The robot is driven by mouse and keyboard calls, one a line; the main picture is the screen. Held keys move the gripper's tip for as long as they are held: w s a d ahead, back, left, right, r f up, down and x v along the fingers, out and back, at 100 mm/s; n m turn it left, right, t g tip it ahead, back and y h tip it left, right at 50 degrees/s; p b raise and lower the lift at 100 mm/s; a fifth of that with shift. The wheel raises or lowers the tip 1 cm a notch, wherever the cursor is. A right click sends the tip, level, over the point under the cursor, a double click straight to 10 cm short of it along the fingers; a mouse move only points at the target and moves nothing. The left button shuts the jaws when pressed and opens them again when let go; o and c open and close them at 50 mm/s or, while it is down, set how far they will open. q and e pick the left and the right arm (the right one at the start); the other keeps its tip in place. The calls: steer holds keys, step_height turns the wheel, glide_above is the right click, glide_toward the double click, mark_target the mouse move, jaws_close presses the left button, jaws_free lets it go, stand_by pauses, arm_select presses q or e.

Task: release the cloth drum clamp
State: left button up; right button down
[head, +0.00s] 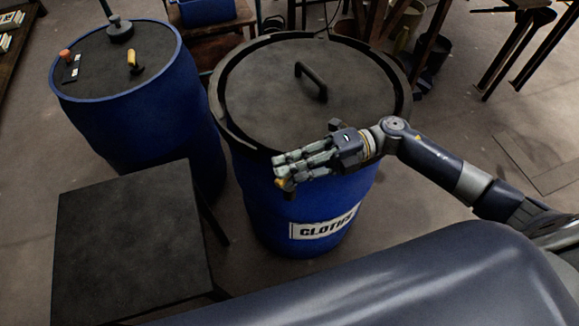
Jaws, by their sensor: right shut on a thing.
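The cloth drum (262,203) is a blue barrel with a white label that reads roughly "CLOTHS". Its dark lid (262,88) with a bar handle (311,80) lies on top, ringed by a dark clamp band (222,118). My right gripper (285,172) is at the front rim of the drum, shut on a small part with a yellow-orange end, which looks like the clamp lever (286,185). The fingers hide most of that part, so I cannot tell how far the clamp is open. My left gripper is not in view.
A second blue drum (150,115) with a yellow-handled lever (133,59) and an orange knob (65,55) on its top stands at the left. A dark square table (130,240) is at the front left. Metal-legged furniture stands behind right; the floor at right is clear.

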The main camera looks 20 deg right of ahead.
steer(key=c, duration=1.5)
jaws_free()
steer(key=d, duration=1.2)
steer(key=shift+w+r, duration=0.2)
steer(key=shift+w, duration=0.1)
